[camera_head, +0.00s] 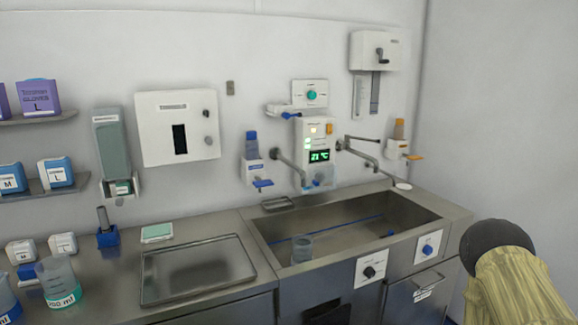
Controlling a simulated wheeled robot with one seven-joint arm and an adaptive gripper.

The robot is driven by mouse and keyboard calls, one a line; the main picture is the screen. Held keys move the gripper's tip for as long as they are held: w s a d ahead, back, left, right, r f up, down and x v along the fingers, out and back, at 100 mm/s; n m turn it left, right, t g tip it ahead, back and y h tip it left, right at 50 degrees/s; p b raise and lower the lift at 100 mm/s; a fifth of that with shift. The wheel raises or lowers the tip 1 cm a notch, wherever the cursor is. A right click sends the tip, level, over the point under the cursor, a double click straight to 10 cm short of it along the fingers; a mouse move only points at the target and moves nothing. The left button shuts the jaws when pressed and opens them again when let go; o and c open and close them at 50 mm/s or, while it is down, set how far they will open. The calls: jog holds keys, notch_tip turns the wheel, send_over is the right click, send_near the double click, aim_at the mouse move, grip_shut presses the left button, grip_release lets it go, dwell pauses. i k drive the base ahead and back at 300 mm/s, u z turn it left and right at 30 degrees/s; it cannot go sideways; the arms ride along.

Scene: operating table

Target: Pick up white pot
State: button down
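I cannot make out a thing that is clearly a white pot. A small white round item (403,186) lies at the back right corner of the sink (350,225); it is too small to tell what it is. My gripper does not show in this view.
A steel tray (197,270) lies on the counter left of the sink. A clear beaker (302,249) stands in the sink. A graduated beaker (58,283) and small white boxes (63,244) stand at the left. Dispensers and a wall cabinet (178,127) hang behind. A yellowish form with a dark top (510,275) blocks the lower right.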

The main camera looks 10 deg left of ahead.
aim_at(302, 244)
jog(key=z, duration=0.6)
jog(key=i, duration=0.95)
jog(key=u, duration=1.2)
